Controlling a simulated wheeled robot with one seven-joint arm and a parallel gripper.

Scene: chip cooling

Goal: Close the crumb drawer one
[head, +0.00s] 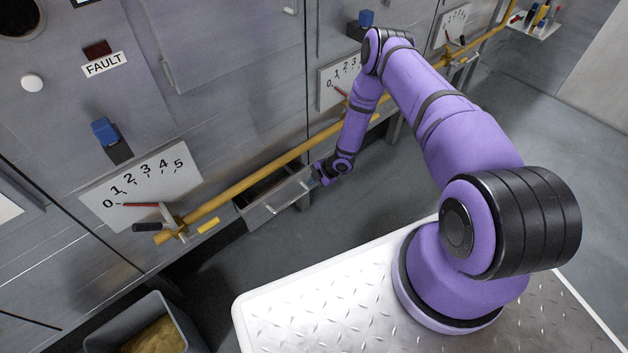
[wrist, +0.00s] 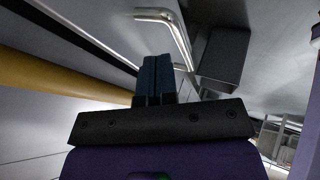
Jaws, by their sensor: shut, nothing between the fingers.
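The crumb drawer (head: 281,203) is a grey metal drawer low on the machine front in the head view. It stands pulled out, with its open top and dark inside showing. My gripper (head: 318,177) is at the drawer's right end in the head view, below the yellow pipe. I cannot tell whether it touches the drawer. In the wrist view my gripper (wrist: 155,78) shows its two dark blue fingers shut together with nothing between them. A bent shiny metal bar (wrist: 174,30), like a handle, lies just beyond the fingertips.
A yellow pipe (head: 265,170) runs along the machine front above the drawer. A dial plate with a red pointer (head: 142,188) is at left. A grey bin (head: 181,318) with yellowish contents stands on the floor at lower left. Floor (head: 395,195) right of the drawer is clear.

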